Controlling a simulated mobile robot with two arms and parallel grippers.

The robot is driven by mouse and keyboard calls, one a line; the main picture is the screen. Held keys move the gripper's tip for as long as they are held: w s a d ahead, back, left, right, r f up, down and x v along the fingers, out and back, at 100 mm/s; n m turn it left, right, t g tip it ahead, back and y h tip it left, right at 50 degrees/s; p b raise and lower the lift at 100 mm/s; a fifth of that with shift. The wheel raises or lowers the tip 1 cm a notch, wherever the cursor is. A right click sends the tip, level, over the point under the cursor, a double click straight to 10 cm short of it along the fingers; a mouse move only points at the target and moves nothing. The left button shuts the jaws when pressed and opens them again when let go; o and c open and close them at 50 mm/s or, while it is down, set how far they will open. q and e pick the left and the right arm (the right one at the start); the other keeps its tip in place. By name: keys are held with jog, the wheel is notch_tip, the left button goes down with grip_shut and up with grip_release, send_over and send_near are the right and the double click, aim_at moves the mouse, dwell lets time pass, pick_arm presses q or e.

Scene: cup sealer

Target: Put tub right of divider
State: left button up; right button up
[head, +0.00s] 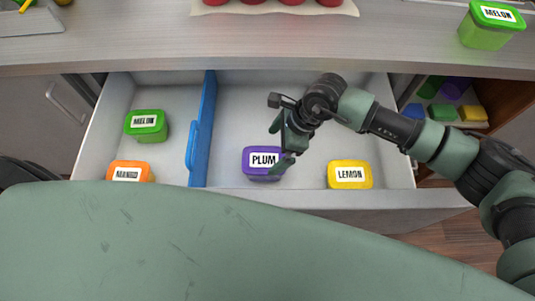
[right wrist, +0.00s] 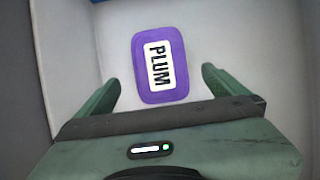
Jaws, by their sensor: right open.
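A blue divider (head: 202,130) splits the open white drawer (head: 300,90) into a left and a right part. A purple tub labelled PLUM (head: 262,174) lies right of the divider, near the drawer's front wall. A yellow LEMON tub (head: 349,175) is farther right in the same part. Left of the divider are a green MELON tub (head: 146,126) and an orange MANGO tub (head: 130,171), partly hidden. My right gripper (head: 284,150) is open and empty beside the purple tub. In the right wrist view the purple tub (right wrist: 160,64) is ahead of the open fingers (right wrist: 160,88), not between them.
A counter (head: 150,40) runs above the drawer, with another green MELON tub (head: 487,30) at its right end and a tray of red items (head: 280,6) at the back. A cabinet with several colored tubs (head: 445,110) is to the right.

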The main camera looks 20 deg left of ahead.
jog(key=v, duration=0.4)
dwell(0.5)
